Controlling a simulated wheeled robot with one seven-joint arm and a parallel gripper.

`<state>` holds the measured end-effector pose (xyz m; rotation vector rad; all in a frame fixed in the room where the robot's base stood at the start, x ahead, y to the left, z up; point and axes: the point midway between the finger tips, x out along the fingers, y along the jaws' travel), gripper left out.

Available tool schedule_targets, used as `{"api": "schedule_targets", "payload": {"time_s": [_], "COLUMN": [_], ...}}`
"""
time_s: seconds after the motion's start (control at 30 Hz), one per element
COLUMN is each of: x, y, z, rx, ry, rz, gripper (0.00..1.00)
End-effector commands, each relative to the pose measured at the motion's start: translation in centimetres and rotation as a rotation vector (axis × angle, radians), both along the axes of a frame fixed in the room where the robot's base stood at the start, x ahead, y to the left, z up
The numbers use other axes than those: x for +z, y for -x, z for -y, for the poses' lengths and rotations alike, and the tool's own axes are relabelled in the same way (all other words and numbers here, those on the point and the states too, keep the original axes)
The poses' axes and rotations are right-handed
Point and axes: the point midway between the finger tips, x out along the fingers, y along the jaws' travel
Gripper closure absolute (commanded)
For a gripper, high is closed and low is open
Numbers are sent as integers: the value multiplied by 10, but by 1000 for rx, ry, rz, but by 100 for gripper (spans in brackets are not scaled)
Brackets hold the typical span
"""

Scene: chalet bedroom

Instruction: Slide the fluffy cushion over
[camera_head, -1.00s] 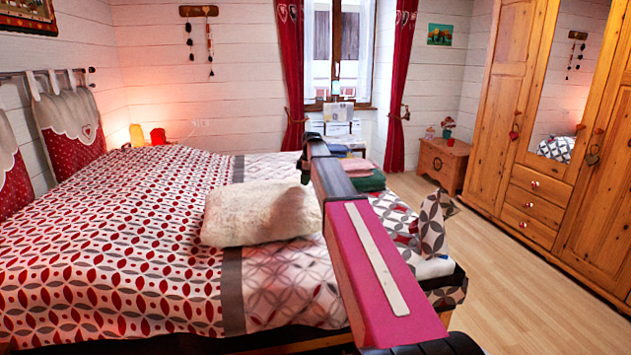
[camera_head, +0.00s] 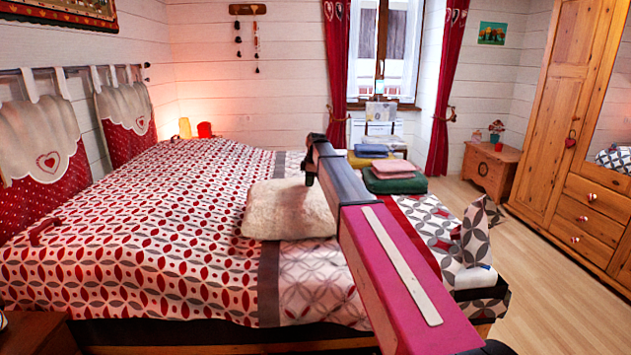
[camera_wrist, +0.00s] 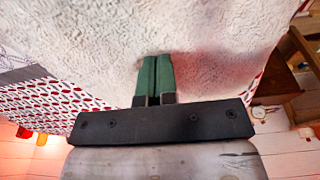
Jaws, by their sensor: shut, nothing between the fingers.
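The fluffy cream cushion (camera_head: 285,210) lies on the patterned bed (camera_head: 150,230), across its grey stripe, in the head view. My arm passes in front of the cushion's right side and hides part of it. In the wrist view the cushion (camera_wrist: 130,35) fills the upper part of the picture. My gripper (camera_wrist: 155,60) is shut, its two green fingers together and empty. The fingertips overlap the cushion's near edge in that view; I cannot tell whether they touch it.
Folded towels (camera_head: 390,175) are stacked beyond my arm. A patterned grey-and-white cushion (camera_head: 477,232) stands at the bed's right end. A wooden wardrobe (camera_head: 570,130) and small chest (camera_head: 490,170) are at right. The wood floor (camera_head: 550,265) between is clear.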

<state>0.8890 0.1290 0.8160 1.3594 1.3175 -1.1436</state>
Motion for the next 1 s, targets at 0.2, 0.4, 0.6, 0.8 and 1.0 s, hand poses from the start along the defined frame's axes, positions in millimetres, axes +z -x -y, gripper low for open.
{"api": "schedule_targets", "payload": {"time_s": [0.2,0.4,0.6,0.8,1.0], "x": [-8,-11,-12,-12,-12], "y": [1,2,3,5,7], "z": [0,0,23,81,136], "rx": [1,1,-3,-8,-7], "ry": [1,2,7,7,7], "rz": [-3,-6,-8,-9,-9], "gripper": [100,100,100,100,100]}}
